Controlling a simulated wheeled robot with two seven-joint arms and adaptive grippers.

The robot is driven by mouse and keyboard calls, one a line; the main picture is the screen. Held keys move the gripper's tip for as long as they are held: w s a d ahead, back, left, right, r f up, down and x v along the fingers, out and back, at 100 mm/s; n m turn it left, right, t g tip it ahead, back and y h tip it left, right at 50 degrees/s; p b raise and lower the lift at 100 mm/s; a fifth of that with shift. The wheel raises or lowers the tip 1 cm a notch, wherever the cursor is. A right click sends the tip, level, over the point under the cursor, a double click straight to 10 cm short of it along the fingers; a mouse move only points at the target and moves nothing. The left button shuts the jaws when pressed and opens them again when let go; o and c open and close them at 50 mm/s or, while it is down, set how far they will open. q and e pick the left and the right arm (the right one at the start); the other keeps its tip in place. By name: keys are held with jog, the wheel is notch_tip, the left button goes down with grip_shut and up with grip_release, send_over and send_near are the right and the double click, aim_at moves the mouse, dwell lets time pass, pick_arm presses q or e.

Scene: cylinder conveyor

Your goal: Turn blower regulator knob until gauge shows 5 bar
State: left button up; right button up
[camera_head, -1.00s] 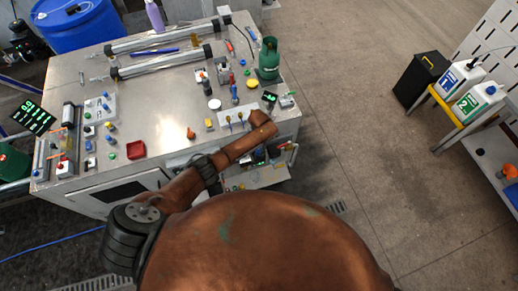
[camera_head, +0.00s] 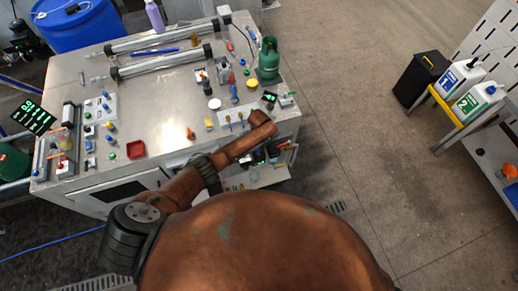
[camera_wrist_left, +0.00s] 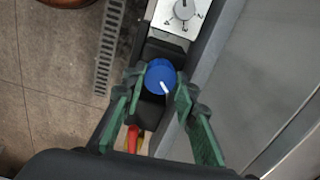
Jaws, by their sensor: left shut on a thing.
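A round blue knob (camera_wrist_left: 160,76) with a white pointer line shows in the left wrist view. Its line points down and slightly right. My left gripper (camera_wrist_left: 161,82) is shut on this knob, with one green finger on each side of it. In the head view my left arm reaches over the front right corner of the bench and mostly hides the knob area. A small dark display (camera_head: 269,97) with green marks stands near that corner, too small to read. My right gripper is not in view.
A grey dial (camera_wrist_left: 184,9) on a white plate sits just beyond the blue knob. The floor right of the bench is clear up to a black bin (camera_head: 420,77).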

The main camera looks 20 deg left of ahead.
pick_arm(q)
jog(key=o, duration=1.2)
jog(key=shift+c, duration=0.2)
jog(key=shift+r, duration=0.15)
notch_tip(320, 180, up, 12)
jog(key=shift+f, duration=0.2)
